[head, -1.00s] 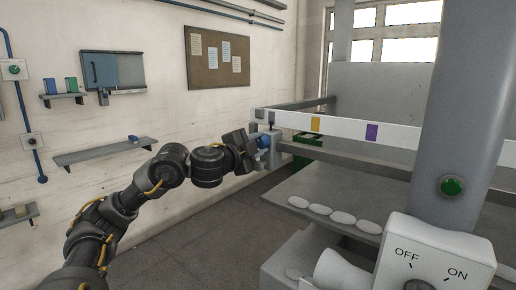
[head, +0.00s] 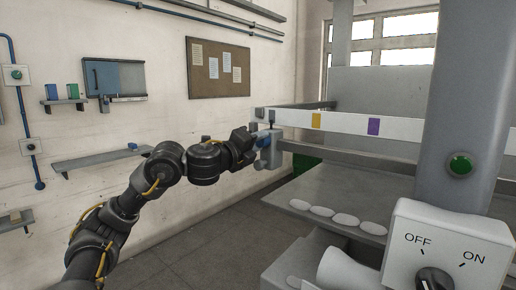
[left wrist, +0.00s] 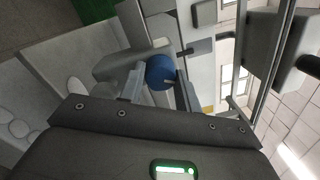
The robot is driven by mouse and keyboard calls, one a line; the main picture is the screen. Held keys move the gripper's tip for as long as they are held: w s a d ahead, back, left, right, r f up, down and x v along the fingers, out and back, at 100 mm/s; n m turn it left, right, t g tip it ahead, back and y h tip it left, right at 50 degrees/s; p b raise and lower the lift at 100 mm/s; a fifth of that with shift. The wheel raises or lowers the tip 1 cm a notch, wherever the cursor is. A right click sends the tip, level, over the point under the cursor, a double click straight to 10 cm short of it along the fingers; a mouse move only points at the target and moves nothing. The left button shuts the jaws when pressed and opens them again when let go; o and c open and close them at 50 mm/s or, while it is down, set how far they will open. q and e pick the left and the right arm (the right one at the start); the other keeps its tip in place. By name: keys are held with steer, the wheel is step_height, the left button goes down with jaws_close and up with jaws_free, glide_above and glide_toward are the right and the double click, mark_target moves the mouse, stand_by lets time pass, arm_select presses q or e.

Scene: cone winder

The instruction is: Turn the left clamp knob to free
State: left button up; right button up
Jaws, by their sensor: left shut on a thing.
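The left clamp knob is a round blue knob (left wrist: 160,72) with a pale mark on its face, on a grey clamp block (head: 271,152) at the left end of the white rail (head: 345,124). My left gripper (head: 259,141) reaches it from the left and is shut on the knob. In the left wrist view the knob sits between the two grey fingers of my left gripper (left wrist: 160,88). In the head view the gripper hides most of the knob. My right gripper is not in view.
A grey table (head: 330,190) with several white oval pads lies below the rail. Wall shelves (head: 100,159) are at the left. Floor is clear between.

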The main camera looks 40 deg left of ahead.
arm_select(q)
steer(key=shift+m+b, duration=0.4)
steer(key=shift+m, duration=0.8)
steer(key=o, duration=1)
steer(key=shift+s, duration=0.2)
steer(key=s, duration=0.3)
steer(key=s+b, duration=0.1)
steer(key=s, duration=0.3)
steer(key=s+b, duration=0.1)
steer(key=s, duration=0.2)
steer(key=shift+s+d+f, duration=0.1)
steer(key=shift+s+f, duration=0.1)
steer(key=shift+f, duration=0.2)
